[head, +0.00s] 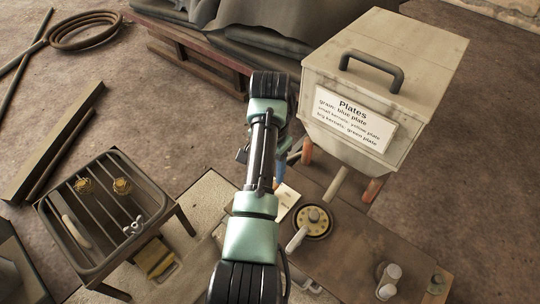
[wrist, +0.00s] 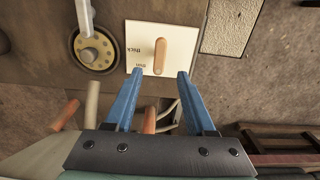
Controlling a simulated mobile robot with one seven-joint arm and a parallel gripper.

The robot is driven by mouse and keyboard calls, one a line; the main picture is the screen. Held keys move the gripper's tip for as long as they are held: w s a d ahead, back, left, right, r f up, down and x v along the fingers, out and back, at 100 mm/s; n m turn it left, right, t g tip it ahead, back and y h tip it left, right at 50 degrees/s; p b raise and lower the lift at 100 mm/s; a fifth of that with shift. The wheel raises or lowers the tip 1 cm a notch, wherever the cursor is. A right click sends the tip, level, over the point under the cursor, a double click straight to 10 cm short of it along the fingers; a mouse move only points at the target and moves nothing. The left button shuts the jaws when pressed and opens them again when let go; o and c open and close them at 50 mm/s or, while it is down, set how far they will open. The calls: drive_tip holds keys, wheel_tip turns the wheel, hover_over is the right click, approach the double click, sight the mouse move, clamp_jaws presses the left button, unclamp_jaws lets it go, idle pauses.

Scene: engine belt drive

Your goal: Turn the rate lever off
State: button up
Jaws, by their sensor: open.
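The wrist view shows a pale plate (wrist: 138,40) with small inverted lettering, apparently "thick" and "thin", and an orange-tan lever (wrist: 160,56) on it. The head view shows the dial (head: 313,221) and part of the plate (head: 286,199). No label readable here says "rate", so I cannot tell which lever is meant. My gripper (wrist: 156,73) is open and empty, with blue fingers on either side of the tan lever's near end; contact cannot be told. In the head view my arm hides most of it.
A grey box (head: 385,85) with a "Plates" sign stands behind the bench (head: 345,250). A pale lever (head: 388,280) and a small knob (head: 436,285) stand at the bench's right. A barred tray (head: 100,205) is left. Open floor (head: 150,110) lies behind it.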

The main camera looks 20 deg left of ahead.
wheel_tip(320, 180, up, 6)
drive_tip(key=shift+f, duration=0.1)
idle(0.6)
